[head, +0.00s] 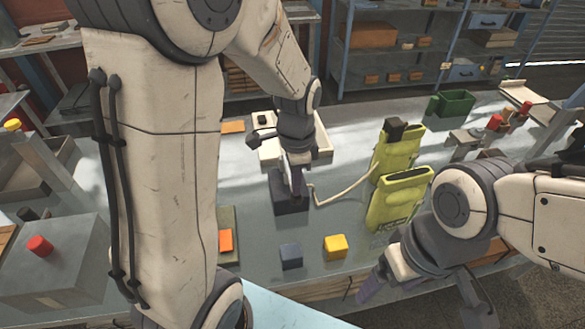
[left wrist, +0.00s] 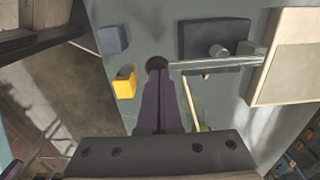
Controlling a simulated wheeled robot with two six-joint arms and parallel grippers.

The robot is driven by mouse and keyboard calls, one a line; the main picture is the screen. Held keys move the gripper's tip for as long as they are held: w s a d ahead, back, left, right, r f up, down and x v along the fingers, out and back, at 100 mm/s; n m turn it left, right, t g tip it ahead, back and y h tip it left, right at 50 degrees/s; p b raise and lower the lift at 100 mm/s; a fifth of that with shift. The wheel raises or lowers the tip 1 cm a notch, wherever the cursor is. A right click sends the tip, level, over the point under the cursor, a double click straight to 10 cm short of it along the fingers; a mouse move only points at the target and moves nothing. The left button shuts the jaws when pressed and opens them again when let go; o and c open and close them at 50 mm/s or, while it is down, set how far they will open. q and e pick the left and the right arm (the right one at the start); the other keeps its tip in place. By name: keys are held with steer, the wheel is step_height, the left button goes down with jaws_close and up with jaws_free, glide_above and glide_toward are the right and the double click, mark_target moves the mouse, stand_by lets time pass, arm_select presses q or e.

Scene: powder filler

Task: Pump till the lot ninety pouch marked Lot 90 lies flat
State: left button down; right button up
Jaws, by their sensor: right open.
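Two yellow-green pouches, a back one (head: 398,153) and a front one (head: 400,203), stand puffed up on the table in the head view. Their markings are too small to read, so I cannot tell which is Lot 90. A dark pump block (head: 291,204) has a pale hose (head: 345,193) running towards the pouches. In the left wrist view the block (left wrist: 200,40) has a thin metal lever (left wrist: 210,65) ending in a dark round knob (left wrist: 157,63). My left gripper (left wrist: 160,78) is shut at that knob. My right gripper (head: 420,292) is open and empty, in front of the front pouch.
A blue cube (head: 291,256) and a yellow cube (head: 335,247) sit near the table's front edge. A white box (head: 270,152) stands behind the pump. A green bin (head: 456,103) is at the back right, and a grey box with a red button (head: 40,246) at left.

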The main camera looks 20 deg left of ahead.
arm_select(q)
steer(key=shift+w+a+r+p, duration=0.1)
steer(key=shift+r+p, duration=0.95)
steer(key=shift+r, duration=0.05)
steer(key=shift+w+a+r+p, duration=0.1)
steer(key=shift+r+p, duration=0.9)
steer(key=shift+r, duration=0.05)
steer(key=shift+r, duration=0.1)
stand_by(0.6)
step_height(320, 180, up, 6)
steer(key=p, duration=0.5)
steer(key=shift+p, duration=0.4)
steer(key=shift+d, duration=0.15)
steer(key=s+d+f+n+b, duration=0.2)
steer(key=s+d+b, duration=0.2)
steer(key=s, duration=0.5)
steer(key=s+d+f+n+h+b, duration=0.1)
steer(key=s+d+b, duration=0.3)
steer(key=s+d, duration=0.4)
steer(key=shift+s+d+f+n+b, duration=0.25)
steer(key=shift+s+f+n+b, duration=0.2)
steer(key=shift+s, duration=0.2)
